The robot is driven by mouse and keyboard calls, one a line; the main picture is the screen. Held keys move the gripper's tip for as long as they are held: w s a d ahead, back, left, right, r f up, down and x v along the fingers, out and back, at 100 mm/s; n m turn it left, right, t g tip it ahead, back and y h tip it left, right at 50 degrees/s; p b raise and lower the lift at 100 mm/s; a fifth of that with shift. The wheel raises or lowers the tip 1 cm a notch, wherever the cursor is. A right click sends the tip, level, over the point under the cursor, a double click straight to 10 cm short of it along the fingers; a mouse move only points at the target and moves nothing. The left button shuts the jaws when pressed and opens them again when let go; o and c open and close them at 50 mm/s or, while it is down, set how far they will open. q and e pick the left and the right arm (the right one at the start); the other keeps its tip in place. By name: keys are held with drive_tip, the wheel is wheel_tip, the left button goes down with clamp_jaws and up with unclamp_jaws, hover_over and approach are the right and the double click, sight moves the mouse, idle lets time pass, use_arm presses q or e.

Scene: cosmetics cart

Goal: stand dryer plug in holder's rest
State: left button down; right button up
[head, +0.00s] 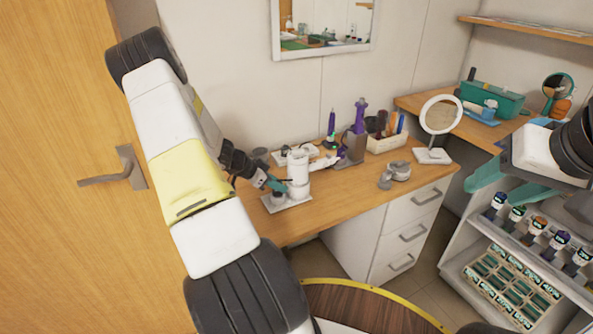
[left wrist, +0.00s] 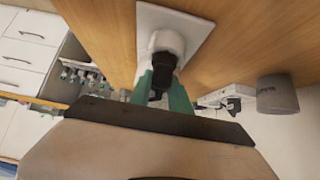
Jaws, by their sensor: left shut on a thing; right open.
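My left gripper (head: 276,185) reaches over the wooden desk, beside a white holder (head: 298,168) with an upright cylinder on a flat base. In the left wrist view its green fingers (left wrist: 163,88) are shut on a black plug (left wrist: 162,68). The plug is at the mouth of a short round white rest (left wrist: 168,41) on a white base plate (left wrist: 190,22). I cannot tell how far the plug sits inside the rest. My right gripper (head: 510,182) is open and empty at the right, in front of the shelf cart.
A grey cup (left wrist: 277,94) stands near the left gripper. Purple-topped tools (head: 358,118), a white organizer (head: 387,140) and a round mirror (head: 441,116) stand farther along the desk. A cart (head: 478,222) holds several bottles. The desk's front strip is fairly clear.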

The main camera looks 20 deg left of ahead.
use_arm(q)
drive_tip(key=shift+f, duration=0.55)
drive_tip(key=c, duration=1.1)
unclamp_jaws()
drive_tip(key=v, duration=0.7)
drive_tip(key=shift+s+a+r, duration=0.15)
drive_tip(key=shift+s+r, duration=0.1)
drive_tip(key=shift+r, duration=0.05)
